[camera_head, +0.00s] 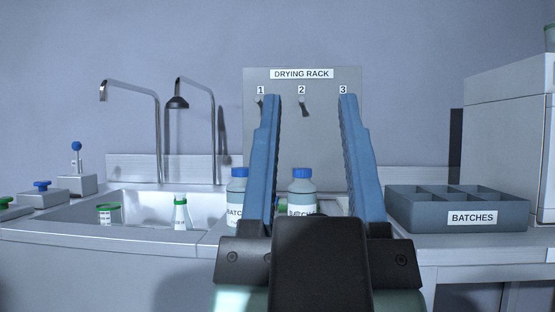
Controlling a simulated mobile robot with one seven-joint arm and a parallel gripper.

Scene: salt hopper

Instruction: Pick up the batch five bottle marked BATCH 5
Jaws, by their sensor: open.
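A grey divided tray (472,217) marked BATCHES sits on the right counter. A sink (145,212) with taps holds a green-capped flask (181,213) and another green-topped item (108,214). A drying rack panel (325,90) with numbered pegs stands behind. A pale box-shaped unit (505,130) is at far right.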

